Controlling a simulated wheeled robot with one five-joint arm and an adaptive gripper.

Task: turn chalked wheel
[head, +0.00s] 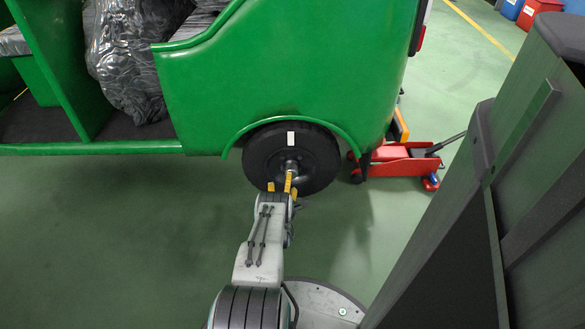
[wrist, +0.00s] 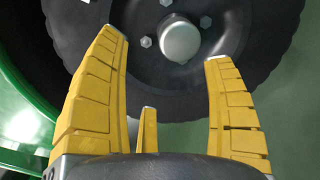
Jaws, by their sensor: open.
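The black wheel (head: 318,160) of the green rickshaw sits under its arch, with a white chalk mark (head: 291,138) at the top of its face. My gripper (head: 283,187) is in front of the wheel's lower part, fingers towards it. In the wrist view the wheel (wrist: 272,35) fills the upper part, with a round silver hub cap (wrist: 181,40) and several nuts. My yellow fingers (wrist: 163,50) are open and spread below and either side of the hub, with nothing between them. The chalk mark is out of the wrist view. I cannot tell whether the fingertips touch the wheel.
The green rickshaw body (head: 280,70) overhangs the wheel. A red floor jack (head: 400,162) stands right of the wheel at the rickshaw's end. A grey bundle (head: 130,60) lies inside the rickshaw. The green floor (head: 110,240) at the left is clear. Bins stand far right.

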